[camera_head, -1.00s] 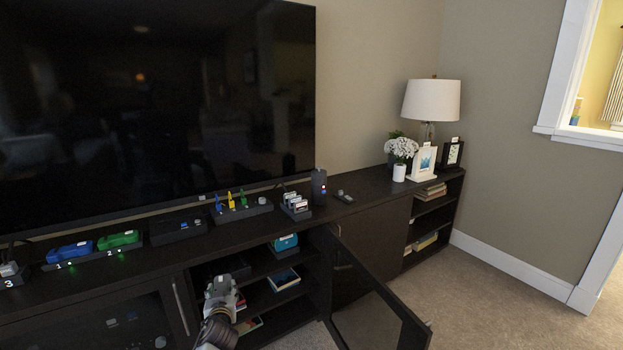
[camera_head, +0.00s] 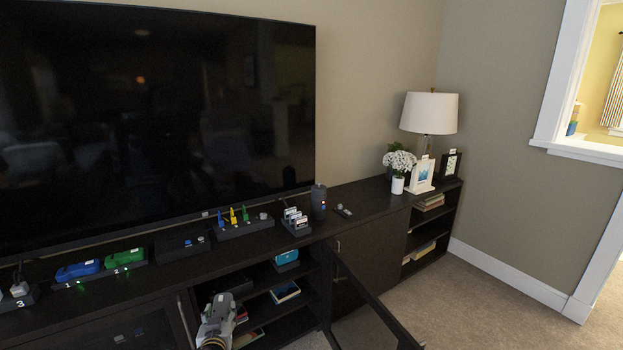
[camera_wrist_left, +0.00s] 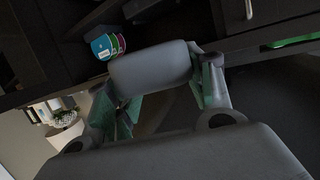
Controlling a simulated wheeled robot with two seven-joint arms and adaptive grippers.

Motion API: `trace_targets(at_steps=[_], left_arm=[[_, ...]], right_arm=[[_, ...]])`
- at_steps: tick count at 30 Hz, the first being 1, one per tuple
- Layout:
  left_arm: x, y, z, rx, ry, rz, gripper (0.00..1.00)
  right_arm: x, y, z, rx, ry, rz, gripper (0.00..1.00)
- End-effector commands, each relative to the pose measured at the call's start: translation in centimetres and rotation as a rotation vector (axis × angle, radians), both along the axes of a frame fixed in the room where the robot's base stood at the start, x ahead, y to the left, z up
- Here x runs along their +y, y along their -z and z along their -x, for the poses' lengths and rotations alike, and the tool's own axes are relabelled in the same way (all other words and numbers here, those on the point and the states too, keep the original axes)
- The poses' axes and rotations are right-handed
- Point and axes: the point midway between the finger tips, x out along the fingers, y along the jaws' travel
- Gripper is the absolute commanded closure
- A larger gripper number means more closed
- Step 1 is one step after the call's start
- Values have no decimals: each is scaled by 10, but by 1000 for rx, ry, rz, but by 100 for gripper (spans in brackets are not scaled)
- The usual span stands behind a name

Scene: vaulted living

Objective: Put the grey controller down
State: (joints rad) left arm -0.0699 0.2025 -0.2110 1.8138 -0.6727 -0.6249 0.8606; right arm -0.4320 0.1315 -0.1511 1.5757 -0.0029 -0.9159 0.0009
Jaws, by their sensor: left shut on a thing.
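My left gripper (camera_head: 219,308) is at the open middle shelves of the dark TV cabinet (camera_head: 345,209), low in the head view. In the left wrist view its two fingers (camera_wrist_left: 157,78) are shut on the grey controller (camera_wrist_left: 150,67), a rounded grey block between the fingertips. I cannot make out the controller in the head view, where the wrist and hand cover that spot. My right gripper is not in view.
An open cabinet door (camera_head: 368,300) juts out right of the shelves. Blue (camera_head: 77,270) and green (camera_head: 125,257) controllers sit on a numbered dock on the cabinet top. A teal box (camera_head: 286,258) and books (camera_head: 285,292) lie on the shelves. Bare top shows near the remote (camera_head: 344,210).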

Motion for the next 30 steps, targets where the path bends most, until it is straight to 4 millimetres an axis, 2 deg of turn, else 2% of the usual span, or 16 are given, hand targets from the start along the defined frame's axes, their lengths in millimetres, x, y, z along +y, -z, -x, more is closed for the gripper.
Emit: trace_targets(at_steps=[1, 17, 30], left_arm=[[-1, -7, 4, -1, 5, -1, 77], [-13, -44, 41, 1, 59, 0, 77], [-25, -77, 73, 5, 107, 5, 77]], right_arm=[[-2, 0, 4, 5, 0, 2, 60], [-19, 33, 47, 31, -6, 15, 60], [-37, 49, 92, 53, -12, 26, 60]])
